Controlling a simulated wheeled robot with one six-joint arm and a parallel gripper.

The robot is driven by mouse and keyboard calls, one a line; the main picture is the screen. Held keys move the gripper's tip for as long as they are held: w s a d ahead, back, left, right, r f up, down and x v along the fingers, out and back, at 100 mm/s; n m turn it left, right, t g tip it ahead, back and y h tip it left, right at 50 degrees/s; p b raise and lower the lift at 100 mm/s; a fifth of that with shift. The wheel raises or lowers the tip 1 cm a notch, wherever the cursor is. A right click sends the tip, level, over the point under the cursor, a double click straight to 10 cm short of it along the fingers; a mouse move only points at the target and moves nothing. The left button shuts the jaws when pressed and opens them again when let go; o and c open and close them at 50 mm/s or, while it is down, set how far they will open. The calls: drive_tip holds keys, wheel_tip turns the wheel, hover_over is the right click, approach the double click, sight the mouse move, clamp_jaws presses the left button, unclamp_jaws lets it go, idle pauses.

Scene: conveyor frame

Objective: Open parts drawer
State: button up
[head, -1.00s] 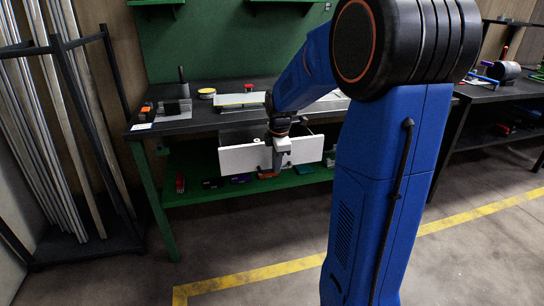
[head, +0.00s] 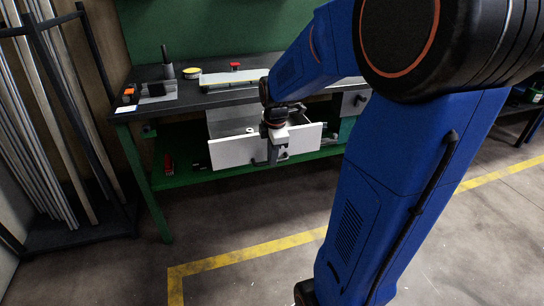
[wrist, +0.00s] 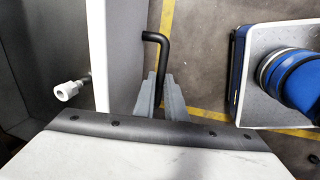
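The parts drawer (head: 236,151) has a white front panel and sticks out from under the bench top, with part of its inside showing behind the front. In the wrist view its front panel (wrist: 116,60) runs up the picture, with the drawer's inside to the left. A black bent handle (wrist: 152,38) stands off the outer face. My gripper (wrist: 160,90) is at this handle, its two grey fingers on either side of the bar and closed on it.
A white-grey fitting (wrist: 68,91) lies inside the drawer. The dark bench top (head: 215,97) carries several items. A green lower shelf (head: 185,180) runs beneath. A rack of metal bars (head: 40,130) stands at the left. The floor in front is clear, with yellow lines (head: 250,247).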

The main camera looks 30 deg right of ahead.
drive_tip(key=o, duration=0.4)
drive_tip(key=shift+r, duration=0.1)
drive_tip(key=s+a+r, duration=0.1)
drive_tip(key=s+r, duration=0.2)
drive_tip(key=r, duration=1.4)
drive_tip(key=s+a+f+m+t, duration=0.1)
drive_tip(key=s+a+f+m, duration=0.4)
drive_tip(key=s, duration=0.4)
drive_tip(key=s+a+f+m+t, duration=0.1)
drive_tip(key=s+a+f+m, duration=0.4)
drive_tip(key=s+a+m, duration=0.2)
drive_tip(key=s+m, duration=0.2)
drive_tip(key=shift+s+a+f+m+t+y, duration=0.15)
drive_tip(key=shift+s+f+m+t+y, duration=0.15)
drive_tip(key=shift+s+f, duration=0.1)
